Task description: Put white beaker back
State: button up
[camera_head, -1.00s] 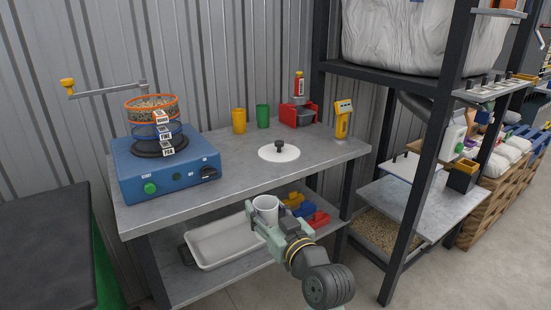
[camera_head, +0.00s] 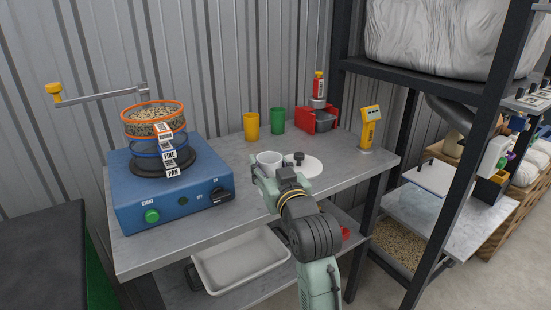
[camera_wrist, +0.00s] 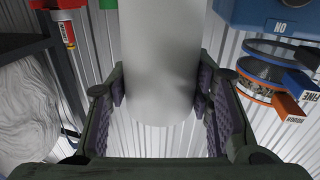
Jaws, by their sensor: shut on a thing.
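The white beaker (camera_head: 268,160) is in my gripper (camera_head: 265,175), upright, over the front middle of the grey workbench (camera_head: 220,216) in the head view. In the wrist view the beaker (camera_wrist: 160,65) fills the middle, with a padded finger on each side of it. My gripper is shut on it. I cannot tell how high the beaker is above the bench top. A yellow beaker (camera_head: 251,127) and a green beaker (camera_head: 277,121) stand side by side at the back of the bench, beyond my gripper.
The blue sieve shaker (camera_head: 150,190) with stacked sieves is at the left. A white disc with a black knob (camera_head: 314,168) lies right of my gripper. A white tray (camera_head: 207,276) sits below.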

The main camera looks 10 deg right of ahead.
jog(key=w+f+p, duration=0.1)
jog(key=w, duration=0.2)
jog(key=w+d+f+p, duration=0.1)
jog(key=w+f, duration=0.1)
jog(key=w+d+f+p, duration=0.1)
jog(key=w, duration=0.2)
jog(key=shift+w+d+f, duration=0.15)
jog(key=shift+w+d, duration=0.1)
jog(key=shift+w, duration=0.1)
jog(key=shift+f, duration=0.1)
jog(key=shift+a+f+b, duration=0.1)
jog(key=shift+f+b, duration=0.45)
jog(key=shift+b, duration=0.1)
jog(key=o, duration=1.3)
jog(key=shift+r, duration=0.2)
